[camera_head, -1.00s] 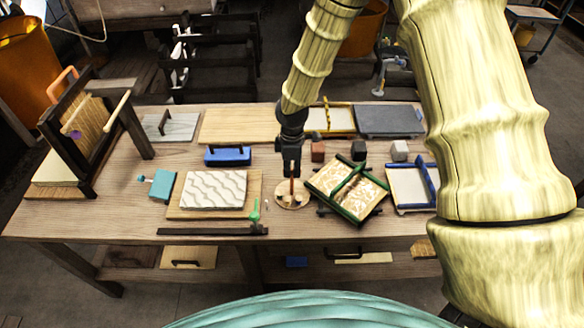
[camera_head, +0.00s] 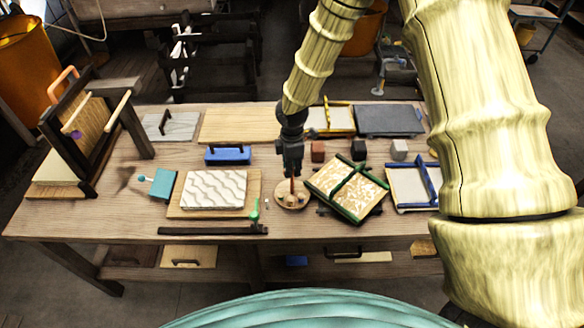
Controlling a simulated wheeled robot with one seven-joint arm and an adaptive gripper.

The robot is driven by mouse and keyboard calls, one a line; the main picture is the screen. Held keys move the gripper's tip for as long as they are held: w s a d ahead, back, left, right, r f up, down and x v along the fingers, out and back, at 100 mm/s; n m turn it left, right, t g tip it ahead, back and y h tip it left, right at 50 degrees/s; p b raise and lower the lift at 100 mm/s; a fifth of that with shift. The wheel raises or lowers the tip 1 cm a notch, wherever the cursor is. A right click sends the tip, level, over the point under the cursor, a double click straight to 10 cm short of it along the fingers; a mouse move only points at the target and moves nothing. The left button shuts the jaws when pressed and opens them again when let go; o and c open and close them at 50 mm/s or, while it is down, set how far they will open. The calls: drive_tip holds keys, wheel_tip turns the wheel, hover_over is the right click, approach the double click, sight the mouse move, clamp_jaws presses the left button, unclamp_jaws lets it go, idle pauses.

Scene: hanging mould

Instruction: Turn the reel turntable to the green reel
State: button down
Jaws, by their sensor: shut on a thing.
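The reel turntable (camera_head: 283,201) is a small round wooden disc on the workbench, right of the wavy-patterned board. A thin reddish-brown upright piece (camera_head: 292,186) stands on it. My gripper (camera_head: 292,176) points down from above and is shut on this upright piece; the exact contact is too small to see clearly. Small pale and brown shapes sit on the disc, but I cannot make out a green reel among them.
A green-edged frame (camera_head: 347,190) stands tilted close to the right of the turntable. The wavy-patterned board (camera_head: 213,189) lies to the left, with a dark bar (camera_head: 212,230) in front.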

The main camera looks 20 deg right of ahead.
drive_tip(key=c, duration=1.5)
unclamp_jaws()
wheel_tip(320, 180, up, 12)
drive_tip(key=s+a+f+m+y, duration=0.25)
drive_tip(key=s+f+m, duration=0.55)
drive_tip(key=s+f, duration=1.05)
drive_tip(key=s+d+f+m+h, duration=0.1)
drive_tip(key=s+d+f+m, duration=0.3)
drive_tip(key=s, duration=0.5)
drive_tip(key=s+d+f+m+h, duration=0.1)
drive_tip(key=s+d+f+m, duration=0.1)
drive_tip(key=s+f+m, duration=0.55)
drive_tip(key=f+b, duration=0.2)
drive_tip(key=s+f+n+b, duration=0.1)
drive_tip(key=f+b, duration=0.1)
drive_tip(key=b, duration=0.1)
drive_tip(key=f+n+b, duration=0.1)
drive_tip(key=f+b, duration=0.1)
drive_tip(key=shift+s+a+f+h+b, duration=0.1)
drive_tip(key=shift+s+f+h+b, duration=0.1)
drive_tip(key=shift+s+h+b, duration=0.1)
